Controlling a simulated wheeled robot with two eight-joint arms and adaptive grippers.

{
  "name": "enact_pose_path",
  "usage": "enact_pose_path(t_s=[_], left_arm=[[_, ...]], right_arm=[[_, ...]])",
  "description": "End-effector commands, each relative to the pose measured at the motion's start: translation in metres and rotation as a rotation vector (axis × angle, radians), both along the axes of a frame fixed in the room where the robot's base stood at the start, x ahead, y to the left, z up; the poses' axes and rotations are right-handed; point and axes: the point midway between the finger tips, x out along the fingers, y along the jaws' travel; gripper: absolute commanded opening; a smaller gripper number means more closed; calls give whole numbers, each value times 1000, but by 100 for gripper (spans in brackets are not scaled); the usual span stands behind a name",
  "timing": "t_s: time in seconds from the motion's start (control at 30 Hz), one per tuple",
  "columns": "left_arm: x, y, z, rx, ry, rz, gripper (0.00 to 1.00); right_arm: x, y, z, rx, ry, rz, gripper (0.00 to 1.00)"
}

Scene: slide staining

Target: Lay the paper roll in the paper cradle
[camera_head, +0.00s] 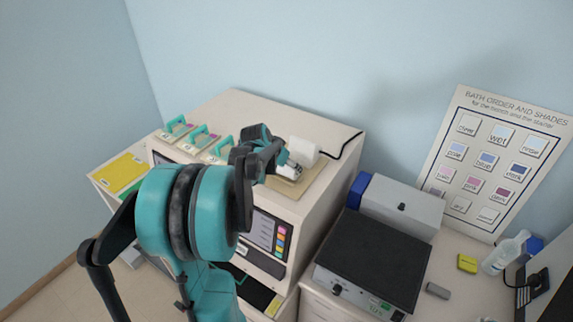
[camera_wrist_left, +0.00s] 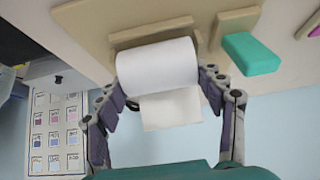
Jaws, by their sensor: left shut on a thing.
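The white paper roll (camera_wrist_left: 157,64) shows in the left wrist view with a loose sheet hanging from it. My left gripper (camera_wrist_left: 165,88) is shut on the roll, with fingers at both its ends. The tan paper cradle (camera_wrist_left: 150,32) is right behind the roll; I cannot tell whether the roll rests in it. In the head view my left gripper (camera_head: 280,160) is over the tan board (camera_head: 285,188) on top of the beige cabinet, and my arm partly hides this spot. My right gripper is not in view.
Teal handles (camera_head: 177,125) stand in a row on the cabinet top (camera_head: 255,108), left of the gripper. A black-topped device (camera_head: 375,255) and a grey box (camera_head: 400,205) stand lower right. A shade chart (camera_head: 490,165) is on the wall. The cabinet's back strip is clear.

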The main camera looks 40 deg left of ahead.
Motion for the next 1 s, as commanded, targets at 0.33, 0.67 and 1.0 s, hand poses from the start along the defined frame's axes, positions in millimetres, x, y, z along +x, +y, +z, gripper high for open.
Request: enact_pose_path(t_s=[0.33, 0.67, 1.0], left_arm=[[0, 0, -7, 0, 0, 0, 73], [0, 0, -6, 0, 0, 0, 92], [-21, -2, 22, 0, 1, 1, 92]], right_arm=[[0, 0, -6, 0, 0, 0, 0], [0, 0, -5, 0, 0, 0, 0], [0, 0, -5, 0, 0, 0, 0]])
